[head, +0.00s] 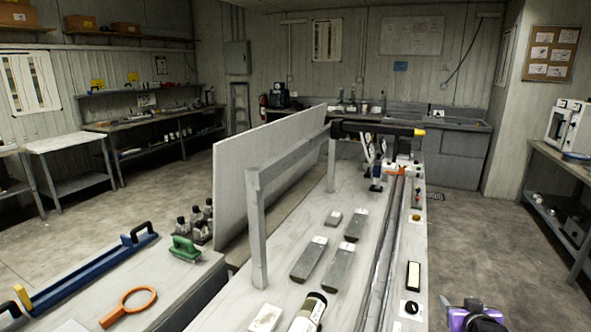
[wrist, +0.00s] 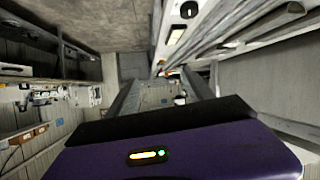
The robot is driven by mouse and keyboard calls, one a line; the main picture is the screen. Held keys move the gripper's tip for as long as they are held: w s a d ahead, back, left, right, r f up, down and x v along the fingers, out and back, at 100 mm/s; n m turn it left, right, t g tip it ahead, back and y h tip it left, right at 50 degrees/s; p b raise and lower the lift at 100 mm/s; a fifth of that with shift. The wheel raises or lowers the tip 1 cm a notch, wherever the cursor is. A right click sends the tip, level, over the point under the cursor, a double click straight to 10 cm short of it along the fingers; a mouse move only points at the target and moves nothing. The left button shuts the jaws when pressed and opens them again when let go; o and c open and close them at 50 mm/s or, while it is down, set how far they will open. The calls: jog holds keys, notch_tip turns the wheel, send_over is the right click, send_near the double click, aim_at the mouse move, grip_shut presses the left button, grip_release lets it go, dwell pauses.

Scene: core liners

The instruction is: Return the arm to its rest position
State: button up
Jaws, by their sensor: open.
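My gripper (wrist: 161,88) shows in the wrist view, with its two grey fingers apart and nothing between them. Its purple housing with a black edge fills the bottom of that view. In the head view, a purple and black part of my arm (head: 475,317) shows at the bottom right edge, beside the right side of the long bench and apart from it. The rest of the arm is outside the head view.
Floor (head: 500,235) right of the bench is clear.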

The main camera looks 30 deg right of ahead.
jog(key=s+a+r+n+t+y+b, duration=0.1)
jog(key=s+a+t, duration=0.35)
jog(key=a, duration=1.05)
jog(key=s+a+r+n+t+y, duration=0.1)
jog(key=s+a+n+t, duration=0.1)
jog(key=s+a, duration=0.9)
jog(key=s+a+r+n+g+y+b, duration=0.1)
jog(key=s+a+y, duration=0.5)
jog(key=s+a, duration=0.9)
jog(key=a+n+b, duration=0.1)
jog(key=a+n, duration=0.1)
jog(key=a, duration=0.1)
jog(key=shift+a+r+n+y, duration=0.3)
jog(key=shift+a+n, duration=0.05)
jog(key=shift+n, duration=0.05)
